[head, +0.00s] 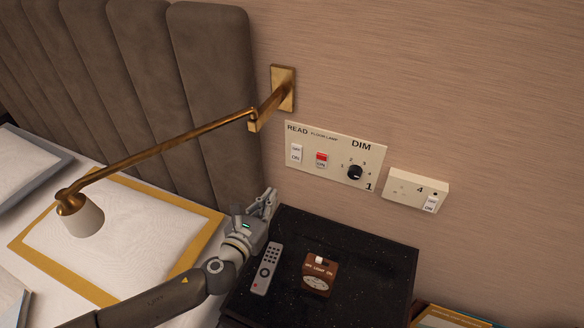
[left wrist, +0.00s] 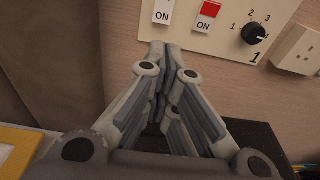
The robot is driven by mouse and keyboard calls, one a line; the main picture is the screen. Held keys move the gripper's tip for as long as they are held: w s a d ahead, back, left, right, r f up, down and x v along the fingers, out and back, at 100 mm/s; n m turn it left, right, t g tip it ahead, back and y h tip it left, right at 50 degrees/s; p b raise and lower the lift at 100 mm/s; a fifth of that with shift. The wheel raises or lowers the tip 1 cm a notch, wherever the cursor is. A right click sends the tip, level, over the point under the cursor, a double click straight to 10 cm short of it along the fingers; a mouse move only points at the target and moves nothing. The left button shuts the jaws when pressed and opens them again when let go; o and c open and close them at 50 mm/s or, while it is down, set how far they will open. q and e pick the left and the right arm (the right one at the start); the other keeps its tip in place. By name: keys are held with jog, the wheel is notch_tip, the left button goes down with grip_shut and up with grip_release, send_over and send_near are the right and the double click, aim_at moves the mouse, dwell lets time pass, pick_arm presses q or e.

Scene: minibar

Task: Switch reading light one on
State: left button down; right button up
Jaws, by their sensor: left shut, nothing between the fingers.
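A cream wall panel (head: 341,180) carries the words READ, FLOOR LAMP and DIM. Under READ is a white rocker switch (head: 296,153), marked OFF above and ON below. It shows partly at the top of the left wrist view (left wrist: 163,12). Beside it is a red-topped switch (head: 321,159) with ON below. A black dial (head: 355,172) sits right of it, with a 1 below. A brass wall lamp with a pale shade (head: 85,218) hangs over the bed and looks unlit. My left gripper (head: 271,194) is shut and empty, below the panel and apart from it.
A black bedside table (head: 345,245) below holds a grey remote (head: 267,268) and a small brown clock box (head: 318,274).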

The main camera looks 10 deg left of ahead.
pick_arm(q)
send_near(296, 162)
jog(key=x, duration=0.5)
jog(key=shift+w+d+r, duration=0.2)
jog(key=shift+w+d, duration=0.05)
jog(key=shift+w, duration=0.15)
pick_arm(e)
jog(key=shift+w+f, duration=0.2)
jog(key=shift+w, duration=0.65)
jog(key=shift+a, duration=0.1)
pick_arm(q)
jog(key=shift+w+b, duration=0.2)
jog(key=shift+b, duration=0.1)
pick_arm(e)
jog(key=shift+w+f, duration=0.1)
jog(key=shift+w, duration=0.05)
pick_arm(q)
jog(key=shift+f, duration=0.15)
